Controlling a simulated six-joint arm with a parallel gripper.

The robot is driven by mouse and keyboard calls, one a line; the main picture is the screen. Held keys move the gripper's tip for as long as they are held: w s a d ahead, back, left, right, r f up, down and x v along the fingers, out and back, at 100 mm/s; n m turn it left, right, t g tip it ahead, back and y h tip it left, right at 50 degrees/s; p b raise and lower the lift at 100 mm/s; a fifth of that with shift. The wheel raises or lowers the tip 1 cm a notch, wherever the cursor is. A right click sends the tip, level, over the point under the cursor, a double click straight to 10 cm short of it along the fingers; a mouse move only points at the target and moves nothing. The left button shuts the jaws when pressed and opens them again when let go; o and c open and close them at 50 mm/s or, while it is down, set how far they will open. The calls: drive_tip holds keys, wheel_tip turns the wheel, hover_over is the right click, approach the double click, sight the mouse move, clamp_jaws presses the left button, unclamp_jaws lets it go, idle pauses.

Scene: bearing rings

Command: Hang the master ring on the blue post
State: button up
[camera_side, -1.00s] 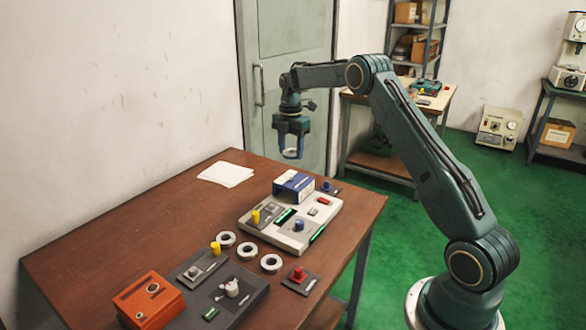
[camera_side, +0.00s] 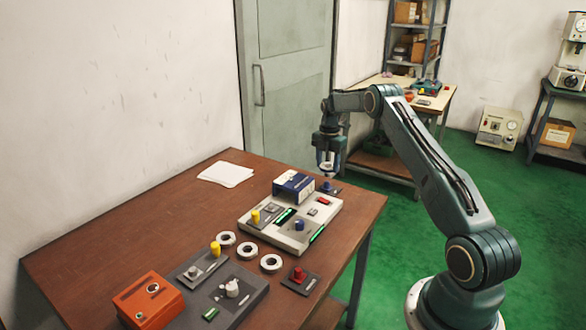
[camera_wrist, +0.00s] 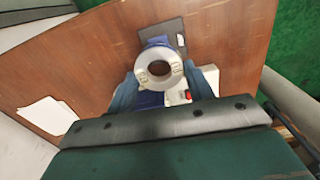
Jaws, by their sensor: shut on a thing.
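My gripper (camera_side: 328,168) is shut on a pale metal ring (camera_wrist: 158,70), the master ring, held across the fingertips in the wrist view. In the side view the ring (camera_side: 327,170) is small and partly hidden by the fingers. The blue post (camera_side: 326,187) stands on a small dark plate (camera_side: 335,191) at the table's far right corner. The ring appears just above the post, apart from it as far as I can tell. In the wrist view blue (camera_wrist: 157,41) shows past the ring's upper edge, over the dark plate (camera_wrist: 172,30); the ring hides what lies behind it.
A blue box (camera_side: 293,186) stands close to the left of the post, by a pale instrument panel (camera_side: 262,232) with another blue knob (camera_side: 299,225). Several loose rings (camera_side: 247,252) lie nearer. A red post (camera_side: 298,273) and orange box (camera_side: 150,299) are at the front.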

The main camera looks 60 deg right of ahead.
sight(326, 182)
drive_tip(key=shift+f, duration=1.9)
drive_tip(key=shift+f, duration=1.75)
idle(1.7)
drive_tip(key=o, duration=1.2)
drive_tip(key=shift+r, duration=3.75)
